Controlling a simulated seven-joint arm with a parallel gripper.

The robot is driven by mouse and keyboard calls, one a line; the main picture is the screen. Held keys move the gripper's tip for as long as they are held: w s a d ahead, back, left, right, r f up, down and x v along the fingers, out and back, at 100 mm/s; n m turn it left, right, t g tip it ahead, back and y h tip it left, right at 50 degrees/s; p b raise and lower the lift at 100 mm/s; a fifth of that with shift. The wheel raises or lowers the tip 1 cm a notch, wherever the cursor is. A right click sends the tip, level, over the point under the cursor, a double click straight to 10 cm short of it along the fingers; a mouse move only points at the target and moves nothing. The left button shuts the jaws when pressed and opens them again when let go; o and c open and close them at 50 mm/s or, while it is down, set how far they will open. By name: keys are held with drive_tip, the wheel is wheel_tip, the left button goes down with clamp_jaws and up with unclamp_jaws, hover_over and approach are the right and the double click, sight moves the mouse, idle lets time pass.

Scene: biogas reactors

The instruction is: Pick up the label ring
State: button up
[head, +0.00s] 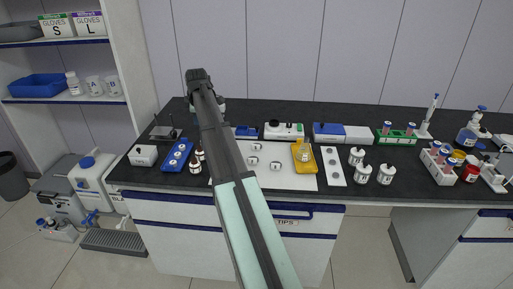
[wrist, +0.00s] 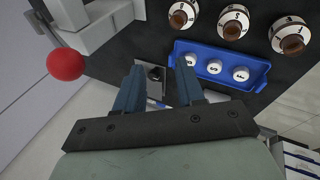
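Three small round white pieces with dark marks, one of them here (wrist: 240,73), sit in a row in a blue tray (wrist: 225,58). They look like label rings, but I cannot tell which one the task names. The tray also shows in the head view (head: 187,143), at the left of the bench. My gripper (wrist: 158,78) is open and empty in the wrist view. Its two blue fingers are apart, beside the tray's left end, and touch none of the pieces.
Several brown-topped bottles with numbered white collars (wrist: 233,23) stand along the tray. A red knob (wrist: 65,64) on a pale device is at the wrist view's left. A white mat (head: 299,181) with small round pieces and a yellow tray (head: 304,167) lie mid-bench.

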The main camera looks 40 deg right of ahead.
drive_tip(key=s+d+m+g+y, duration=0.1)
drive_tip(key=s+d+m+y, duration=0.1)
drive_tip(key=s+d, duration=0.85)
drive_tip(key=m+y, duration=0.1)
drive_tip(key=y, duration=0.1)
approach(257, 145)
drive_tip(key=shift+g, duration=0.3)
drive_tip(key=x, duration=0.6)
drive_tip(key=w+x, duration=0.1)
drive_tip(key=x, duration=0.2)
clamp_jaws()
